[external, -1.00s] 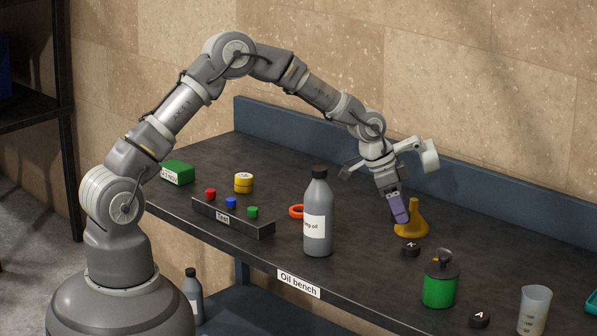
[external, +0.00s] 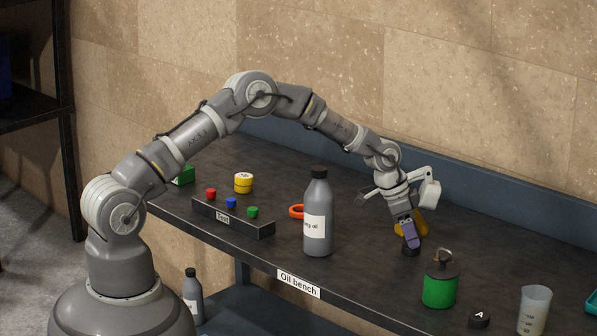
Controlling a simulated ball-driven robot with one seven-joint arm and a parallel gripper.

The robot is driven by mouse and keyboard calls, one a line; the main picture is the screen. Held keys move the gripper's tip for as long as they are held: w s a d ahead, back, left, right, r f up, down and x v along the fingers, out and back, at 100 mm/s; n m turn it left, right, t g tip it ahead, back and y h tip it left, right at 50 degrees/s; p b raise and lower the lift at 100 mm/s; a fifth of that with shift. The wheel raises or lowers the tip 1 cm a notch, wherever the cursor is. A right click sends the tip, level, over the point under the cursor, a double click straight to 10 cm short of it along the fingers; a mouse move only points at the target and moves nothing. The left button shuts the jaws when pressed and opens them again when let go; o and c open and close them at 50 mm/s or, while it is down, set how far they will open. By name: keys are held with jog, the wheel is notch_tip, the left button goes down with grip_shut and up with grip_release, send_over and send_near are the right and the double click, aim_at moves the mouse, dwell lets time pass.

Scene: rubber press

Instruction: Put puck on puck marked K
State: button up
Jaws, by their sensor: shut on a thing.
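A small black puck (external: 410,252) is right under the fingertips of my gripper (external: 411,243), at the spot where the puck with the white K lay. Its top and mark are hidden by the purple finger. My gripper points down and is shut on a dark puck; whether this is the K puck itself or another one on it, I cannot tell. Another black puck, marked A (external: 480,317), lies at the bench's front right.
A yellow flask (external: 424,224) stands close behind my gripper. A green oil can (external: 440,288) is to the front right, a grey bottle (external: 318,215) to the left, a measuring cup (external: 534,311) at the far right.

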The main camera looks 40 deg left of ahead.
jog(key=shift+f, duration=0.1)
jog(key=o, duration=1)
jog(key=shift+o, duration=0.2)
jog(key=shift+r, duration=0.35)
jog(key=p+v, duration=0.3)
jog(key=v, duration=0.8)
jog(key=shift+s+a+r, duration=0.15)
jog(key=shift+s+r, duration=0.05)
jog(key=shift+r, duration=0.1)
jog(key=shift+r, duration=0.1)
